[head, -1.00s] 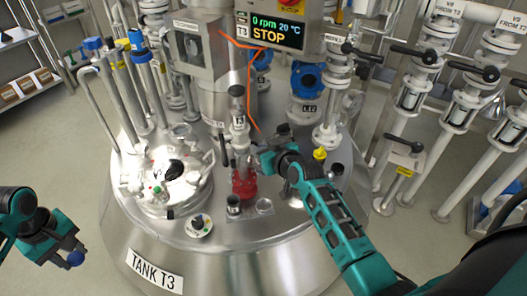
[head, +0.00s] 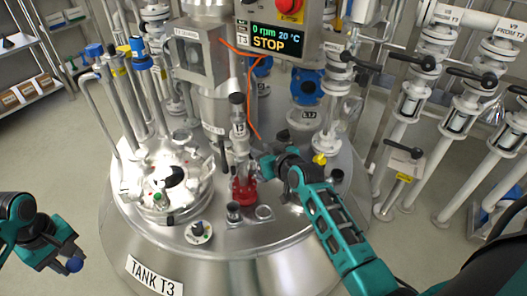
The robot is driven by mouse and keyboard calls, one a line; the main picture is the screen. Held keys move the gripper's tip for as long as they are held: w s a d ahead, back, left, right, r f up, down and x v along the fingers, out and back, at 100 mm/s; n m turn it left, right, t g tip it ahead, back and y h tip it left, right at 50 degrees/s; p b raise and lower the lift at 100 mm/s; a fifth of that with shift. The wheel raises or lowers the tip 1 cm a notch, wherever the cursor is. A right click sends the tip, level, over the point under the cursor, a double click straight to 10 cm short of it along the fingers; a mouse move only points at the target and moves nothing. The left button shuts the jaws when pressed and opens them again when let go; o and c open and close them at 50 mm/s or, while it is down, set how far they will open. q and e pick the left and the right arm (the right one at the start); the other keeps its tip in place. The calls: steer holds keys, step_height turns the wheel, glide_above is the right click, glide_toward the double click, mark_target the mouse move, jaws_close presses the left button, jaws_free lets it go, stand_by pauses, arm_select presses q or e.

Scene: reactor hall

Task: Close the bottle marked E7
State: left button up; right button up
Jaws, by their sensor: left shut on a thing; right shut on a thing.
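My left gripper (head: 66,254) is at the lower left, in front of the tank. It is shut on a small round blue piece (head: 74,264) that looks like a cap. My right gripper (head: 257,167) reaches in from the right over the tank top. It is shut at a pale, bottle-like thing (head: 241,167) above a red holder-like part (head: 243,189), below the upright sampling column (head: 239,128). Its jaws partly hide what they hold. I cannot read an E7 mark anywhere.
The steel tank T3 (head: 210,268) fills the middle. Valve pipes (head: 455,120) stand at the right. The floor at left is clear.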

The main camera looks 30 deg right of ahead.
jaws_close()
